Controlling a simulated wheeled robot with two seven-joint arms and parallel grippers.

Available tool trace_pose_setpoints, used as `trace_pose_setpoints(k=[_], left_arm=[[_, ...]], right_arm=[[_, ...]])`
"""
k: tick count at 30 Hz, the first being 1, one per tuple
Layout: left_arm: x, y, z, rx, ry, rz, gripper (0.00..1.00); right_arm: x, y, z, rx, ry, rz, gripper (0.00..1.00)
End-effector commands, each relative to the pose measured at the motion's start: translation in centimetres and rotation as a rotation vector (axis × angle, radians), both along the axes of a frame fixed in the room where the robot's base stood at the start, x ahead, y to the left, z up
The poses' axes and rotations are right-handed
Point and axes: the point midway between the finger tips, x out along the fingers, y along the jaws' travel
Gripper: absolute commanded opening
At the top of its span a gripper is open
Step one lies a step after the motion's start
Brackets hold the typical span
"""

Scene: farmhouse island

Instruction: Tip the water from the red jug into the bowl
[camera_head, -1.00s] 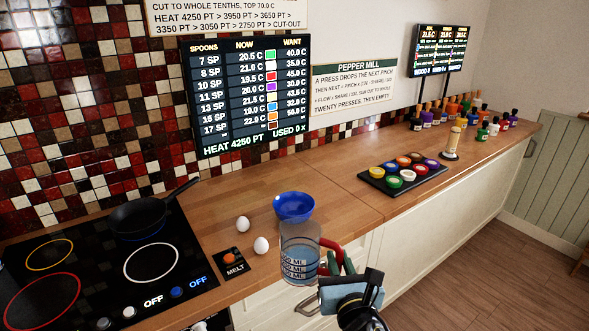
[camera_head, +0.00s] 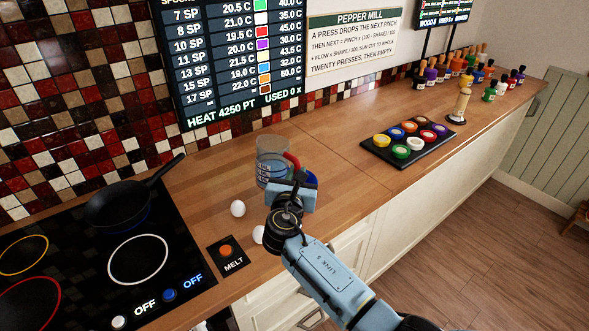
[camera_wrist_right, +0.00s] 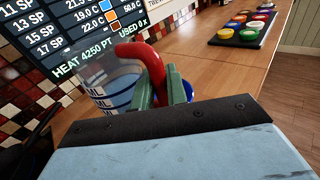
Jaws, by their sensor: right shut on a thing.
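The red jug (camera_head: 270,165) is a clear measuring jug with a red handle and blue water inside. It looks upright. My right gripper (camera_head: 293,175) is shut on its handle; in the right wrist view the green fingers (camera_wrist_right: 163,92) are around the red handle (camera_wrist_right: 143,52), with the jug's clear wall (camera_wrist_right: 108,88) to the left. The blue bowl (camera_head: 312,179) is mostly hidden behind my gripper, just right of the jug; a sliver of it shows in the right wrist view (camera_wrist_right: 187,90). I cannot tell the jug's height above the counter. My left gripper is out of view.
Two eggs (camera_head: 238,208) lie left of my gripper, near the MELT button (camera_head: 226,251). A black pan (camera_head: 118,207) stands on the hob at left. A black tray (camera_head: 370,149) of coloured pots sits at right. Wooden counter (camera_head: 330,147) between jug and tray is clear.

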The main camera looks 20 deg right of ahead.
Motion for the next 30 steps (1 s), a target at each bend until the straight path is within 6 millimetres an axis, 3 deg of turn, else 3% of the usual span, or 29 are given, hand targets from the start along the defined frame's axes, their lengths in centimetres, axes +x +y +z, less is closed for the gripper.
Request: trace_pose_setpoints(k=[12, 30], left_arm=[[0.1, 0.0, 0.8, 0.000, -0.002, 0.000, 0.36], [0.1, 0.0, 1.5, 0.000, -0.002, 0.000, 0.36]], right_arm=[[-0.2, 0.1, 0.3, -0.001, -0.004, 0.003, 0.00], [-0.5, 0.6, -3.0, 0.117, 0.067, 0.004, 0.00]])
